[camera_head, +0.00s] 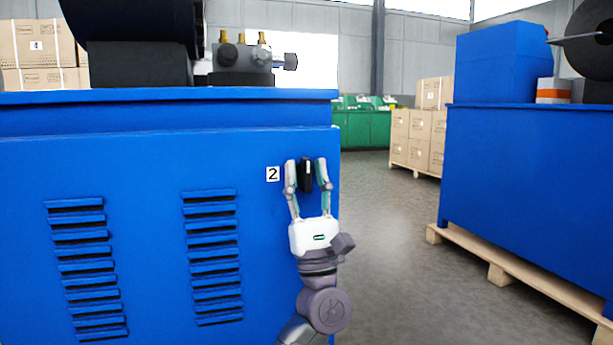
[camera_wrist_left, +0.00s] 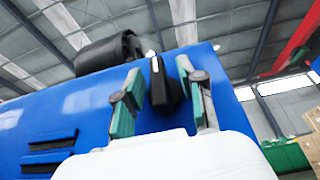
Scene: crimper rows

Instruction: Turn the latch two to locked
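The latch (camera_head: 306,174) is a small black handle with a light line along it. It stands upright on the blue cabinet's front panel, near the right edge, just right of a white label with a 2 (camera_head: 273,174). My left gripper (camera_head: 306,168) has its fingers apart, one on each side of the latch, with gaps visible. The latch also shows between the fingers in the left wrist view (camera_wrist_left: 160,80), with a white mark near its top. My right gripper is in neither view.
The blue cabinet (camera_head: 150,150) has two columns of vents (camera_head: 211,260) left of the latch. A second blue machine (camera_head: 530,170) stands on a wooden pallet (camera_head: 515,275) at the right. Grey floor (camera_head: 395,260) lies open between them. Cardboard boxes (camera_head: 415,135) and green equipment (camera_head: 365,127) are behind.

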